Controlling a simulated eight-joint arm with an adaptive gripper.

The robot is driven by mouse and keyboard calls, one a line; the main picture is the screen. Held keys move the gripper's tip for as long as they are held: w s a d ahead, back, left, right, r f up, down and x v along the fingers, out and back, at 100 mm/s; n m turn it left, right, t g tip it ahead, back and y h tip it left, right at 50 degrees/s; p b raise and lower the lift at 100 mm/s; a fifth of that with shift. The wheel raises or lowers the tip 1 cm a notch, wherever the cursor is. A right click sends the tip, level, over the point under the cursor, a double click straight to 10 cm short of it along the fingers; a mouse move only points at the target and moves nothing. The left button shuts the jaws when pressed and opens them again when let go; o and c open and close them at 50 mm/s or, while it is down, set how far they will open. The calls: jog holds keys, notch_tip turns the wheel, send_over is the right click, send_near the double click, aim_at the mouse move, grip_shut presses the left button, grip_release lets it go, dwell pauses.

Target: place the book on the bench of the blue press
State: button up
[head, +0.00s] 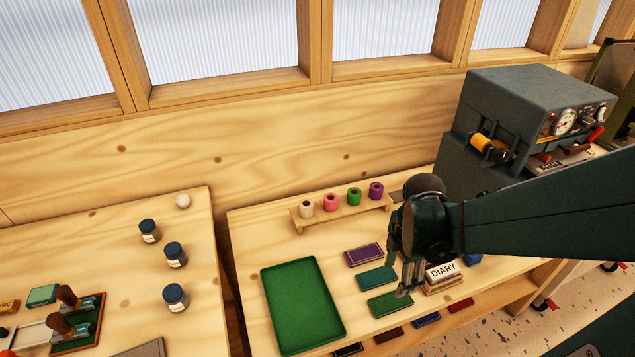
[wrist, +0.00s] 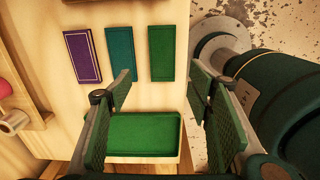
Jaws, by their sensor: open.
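My gripper (head: 398,277) is open and empty above the right-hand table, near the flat books. In the wrist view its fingers (wrist: 160,92) stand apart, over the space between the books and the green tray. A purple book (head: 364,255), a teal book (head: 376,277) and a green book (head: 389,303) lie flat in a row; the wrist view also shows the purple (wrist: 82,57), teal (wrist: 120,50) and green (wrist: 161,53) ones. A dark blue-grey machine with a gauge (head: 530,105) stands at the back right; I cannot tell whether it is the blue press.
A green tray (head: 302,305) lies left of the books. A wooden rack (head: 340,212) with several coloured rolls stands behind. A DIARY block (head: 442,274) sits right of my gripper, with a partly hidden blue item beside it. The left table holds dark jars (head: 174,255) and wooden-handled tools (head: 68,297).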

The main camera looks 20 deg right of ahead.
jog(key=w+a+r+m+t, duration=0.2)
jog(key=a+r+m+t, duration=0.5)
jog(key=a+r+m, duration=0.9)
notch_tip(320, 180, up, 2)
jog(key=shift+w+a+r+m, duration=0.2)
jog(key=shift+w+a+m, duration=0.1)
jog(key=shift+m, duration=0.4)
